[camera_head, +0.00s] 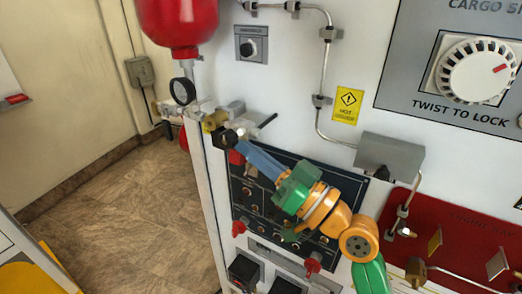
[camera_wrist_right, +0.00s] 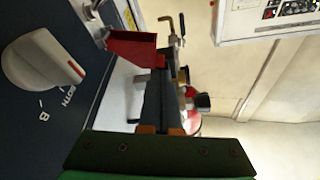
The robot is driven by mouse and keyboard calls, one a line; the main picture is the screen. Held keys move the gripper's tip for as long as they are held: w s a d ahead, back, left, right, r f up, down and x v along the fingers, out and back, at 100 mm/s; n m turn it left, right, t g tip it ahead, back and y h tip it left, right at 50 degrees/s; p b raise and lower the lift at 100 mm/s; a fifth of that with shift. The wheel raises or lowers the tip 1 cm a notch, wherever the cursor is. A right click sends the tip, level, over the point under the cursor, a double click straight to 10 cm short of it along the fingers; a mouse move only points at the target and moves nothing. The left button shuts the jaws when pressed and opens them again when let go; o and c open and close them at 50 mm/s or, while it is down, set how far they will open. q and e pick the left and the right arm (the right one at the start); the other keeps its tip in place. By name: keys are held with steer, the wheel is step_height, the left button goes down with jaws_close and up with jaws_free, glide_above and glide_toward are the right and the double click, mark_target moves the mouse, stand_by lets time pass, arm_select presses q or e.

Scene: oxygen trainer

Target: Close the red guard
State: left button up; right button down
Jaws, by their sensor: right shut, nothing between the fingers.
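The red guard (camera_wrist_right: 130,48) stands out from the dark panel in the right wrist view, raised and open. In the head view a small part of it shows as a red patch (camera_head: 236,157) at the panel's upper left corner. My right gripper (camera_head: 243,149) reaches in from the lower right, with its fingers shut and empty. Its tips are right by the guard; in the wrist view the closed fingers (camera_wrist_right: 160,82) end close to the guard's outer end. I cannot tell whether they touch it. My left gripper is not in view.
A white rotary knob (camera_wrist_right: 43,62) sits on the dark panel (camera_head: 253,211) close to the guard. A brass valve (camera_head: 214,121) and a gauge (camera_head: 183,91) are near the cabinet's left edge. Red switches (camera_head: 240,227) are lower on the panel. Open floor (camera_head: 130,210) lies left.

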steer(key=shift+s, duration=0.15)
step_height(320, 180, down, 9)
steer(key=n+g+y+b, duration=0.2)
steer(key=n+b, duration=0.6)
steer(key=b, duration=1.1)
steer(key=shift+s+a+f+n+g+y, duration=0.15)
steer(key=shift+s+a+n+g+y, duration=0.2)
steer(key=shift+g, duration=0.25)
steer(key=shift+d, duration=0.15)
steer(key=shift+f, duration=0.1)
